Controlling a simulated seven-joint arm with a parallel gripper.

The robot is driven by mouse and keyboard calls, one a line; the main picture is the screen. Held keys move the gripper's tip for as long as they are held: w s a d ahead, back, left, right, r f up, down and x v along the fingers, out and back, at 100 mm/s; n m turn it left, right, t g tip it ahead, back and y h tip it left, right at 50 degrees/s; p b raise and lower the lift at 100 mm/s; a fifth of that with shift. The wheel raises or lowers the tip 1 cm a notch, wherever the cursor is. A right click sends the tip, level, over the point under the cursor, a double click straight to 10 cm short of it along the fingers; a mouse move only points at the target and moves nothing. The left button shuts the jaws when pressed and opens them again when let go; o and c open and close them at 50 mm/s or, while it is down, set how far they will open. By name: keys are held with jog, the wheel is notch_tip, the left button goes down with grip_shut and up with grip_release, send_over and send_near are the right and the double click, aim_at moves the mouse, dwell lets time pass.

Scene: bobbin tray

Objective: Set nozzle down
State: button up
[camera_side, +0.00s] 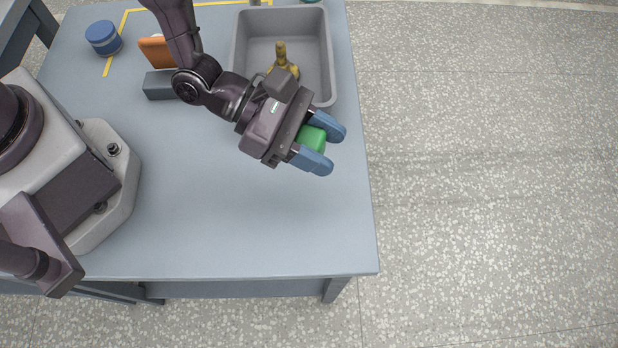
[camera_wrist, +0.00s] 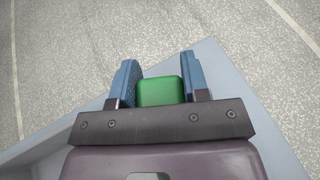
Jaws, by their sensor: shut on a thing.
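My gripper (camera_side: 322,144) has its two blue fingers shut on a green block (camera_side: 311,138), near the right edge of the table. The block also shows between the fingers in the wrist view (camera_wrist: 160,91). A brass-coloured, nozzle-like piece (camera_side: 282,62) stands inside the grey tray (camera_side: 240,73), behind my gripper in the side view. It is apart from the fingers, and my wrist is close in front of the tray. The underside of the green block is hidden, and I cannot tell its height above the table.
A blue round container (camera_side: 103,37), an orange item (camera_side: 156,51) and a dark grey block (camera_side: 159,85) are at the back left. Yellow tape lines (camera_side: 122,30) mark the table (camera_side: 230,225). The front middle is clear. The right edge drops to the floor.

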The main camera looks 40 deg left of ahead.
aim_at(319, 187)
notch_tip(319, 187, down, 9)
jog(key=shift+r, duration=0.1)
dwell(0.4)
jog(key=o, duration=0.9)
jog(key=shift+f, duration=0.2)
